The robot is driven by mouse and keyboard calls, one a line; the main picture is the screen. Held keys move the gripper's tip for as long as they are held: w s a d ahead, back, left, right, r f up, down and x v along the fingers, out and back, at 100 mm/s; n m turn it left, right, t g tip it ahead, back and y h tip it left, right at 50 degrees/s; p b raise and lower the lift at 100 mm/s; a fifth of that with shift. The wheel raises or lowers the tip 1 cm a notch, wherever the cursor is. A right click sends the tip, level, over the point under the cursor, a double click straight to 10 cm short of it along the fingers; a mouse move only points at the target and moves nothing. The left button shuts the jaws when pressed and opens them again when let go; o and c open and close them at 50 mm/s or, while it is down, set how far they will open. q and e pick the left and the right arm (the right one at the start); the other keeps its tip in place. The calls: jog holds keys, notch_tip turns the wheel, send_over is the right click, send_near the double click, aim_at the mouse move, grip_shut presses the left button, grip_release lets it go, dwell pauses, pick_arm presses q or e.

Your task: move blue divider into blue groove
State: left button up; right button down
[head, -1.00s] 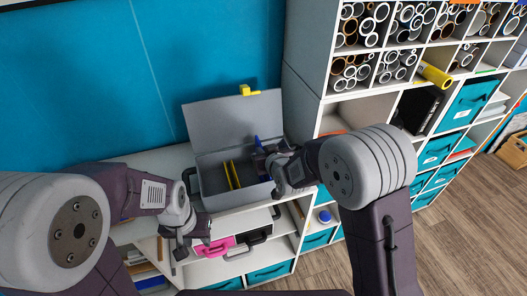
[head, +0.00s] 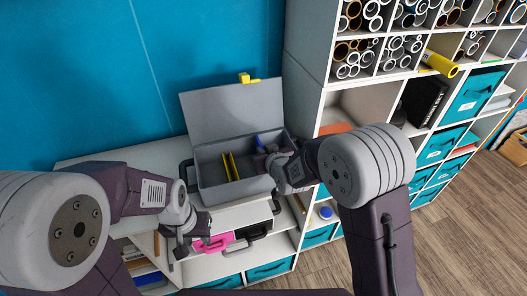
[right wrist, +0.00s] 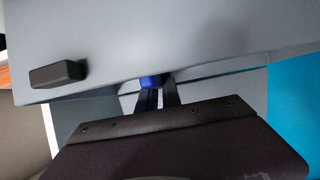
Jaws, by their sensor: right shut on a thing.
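An open grey case (head: 208,180) stands on the white cabinet top with its lid (head: 230,112) raised against the wall side. Yellow dividers (head: 231,167) stand upright inside it, left of centre. My right gripper (head: 262,155) is over the case's right part, shut on the blue divider (head: 260,141). In the right wrist view only a small bit of the blue divider (right wrist: 150,81) shows at the fingertips (right wrist: 158,92). The blue groove cannot be made out. My left gripper (head: 180,248) hangs in front of the cabinet, left of the case, apart from it; its jaw opening is unclear.
Below the case are a pink item (head: 213,243) and dark handles on white shelves. A tall white shelf unit (head: 322,88) with rolls stands close on the right.

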jog(key=shift+f+b, duration=0.7)
jog(key=shift+f, duration=0.1)
jog(key=c, duration=1.5)
grip_release()
jog(key=shift+o, duration=0.2)
jog(key=shift+p+v, duration=0.85)
jog(key=shift+v, duration=3.2)
